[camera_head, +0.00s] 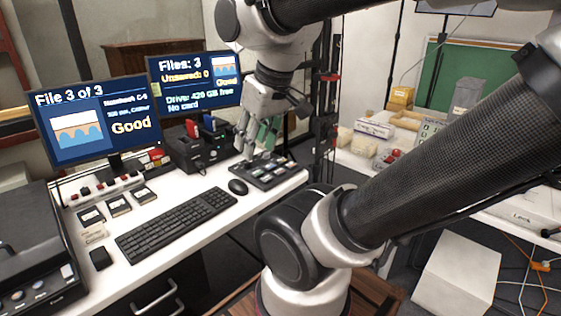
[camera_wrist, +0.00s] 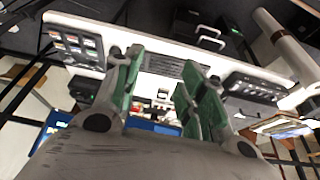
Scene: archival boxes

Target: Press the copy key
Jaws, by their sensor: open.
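A dark key pad (camera_head: 264,171) with two rows of small coloured keys lies on the right end of the white desk. Its key labels are too small to read, so I cannot tell which is the copy key. The pad also shows at the upper left of the wrist view (camera_wrist: 76,43). My gripper (camera_head: 252,142) is above the far left side of the pad, pointing down, and appears apart from it. In the wrist view its green-padded fingers (camera_wrist: 160,82) are spread with nothing between them.
A keyboard (camera_head: 178,222) and mouse (camera_head: 238,187) lie left of the pad. A black dock (camera_head: 194,150) with red and blue items stands behind. The left monitor (camera_head: 92,118) reads "File 3 of 3"; the right monitor (camera_head: 196,84) reads "Unsaved: 0" and "No card". A dark stand is right.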

